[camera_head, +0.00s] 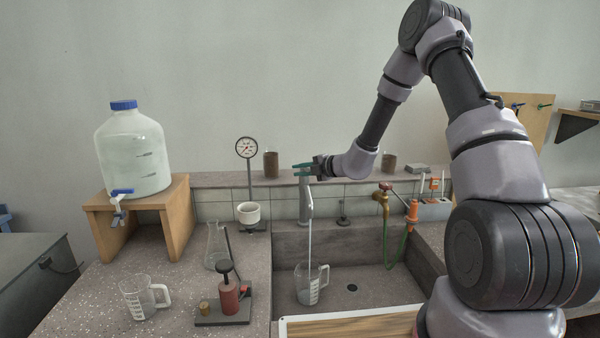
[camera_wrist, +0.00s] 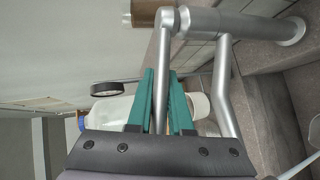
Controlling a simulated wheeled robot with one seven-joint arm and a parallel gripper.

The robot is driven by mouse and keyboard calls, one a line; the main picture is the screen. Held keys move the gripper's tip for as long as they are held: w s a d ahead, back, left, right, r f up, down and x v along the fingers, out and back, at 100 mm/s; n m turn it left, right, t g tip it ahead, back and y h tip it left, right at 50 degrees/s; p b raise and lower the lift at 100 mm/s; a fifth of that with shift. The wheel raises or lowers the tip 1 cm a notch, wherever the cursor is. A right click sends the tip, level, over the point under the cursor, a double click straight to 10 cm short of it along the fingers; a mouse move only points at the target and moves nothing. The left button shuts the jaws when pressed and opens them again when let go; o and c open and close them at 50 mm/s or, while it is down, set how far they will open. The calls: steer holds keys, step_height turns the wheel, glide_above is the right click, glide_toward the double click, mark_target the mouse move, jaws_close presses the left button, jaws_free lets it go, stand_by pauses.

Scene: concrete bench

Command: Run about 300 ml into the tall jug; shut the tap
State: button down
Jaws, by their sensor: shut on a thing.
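The tall jug (camera_head: 311,287), clear with markings and a handle, stands upright in the sink under the grey pillar tap (camera_head: 305,205). A thin pale vertical line runs from the tap's spout (camera_head: 310,203) down to the jug; I cannot tell how much of it is spout and how much water. The level in the jug is not readable. My gripper (camera_head: 303,170) is at the top of the tap. In the wrist view its teal fingers (camera_wrist: 163,74) are closed around the silver tap lever (camera_wrist: 165,50).
A second clear jug (camera_head: 143,298) stands on the left bench, near a flask (camera_head: 216,245) and a red-based device (camera_head: 230,297). A large water bottle (camera_head: 132,155) sits on a wooden stand (camera_head: 178,215). A brass tap (camera_head: 382,199) with green hose is right of the tap. A wooden board (camera_head: 350,326) lies in front.

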steer(key=c, duration=0.8)
jaws_free()
steer(key=shift+c, duration=0.2)
steer(key=shift+d, duration=0.1)
steer(key=v, duration=1)
steer(key=shift+s+d, duration=0.15)
steer(key=shift+s, duration=0.2)
steer(key=shift+r, duration=0.1)
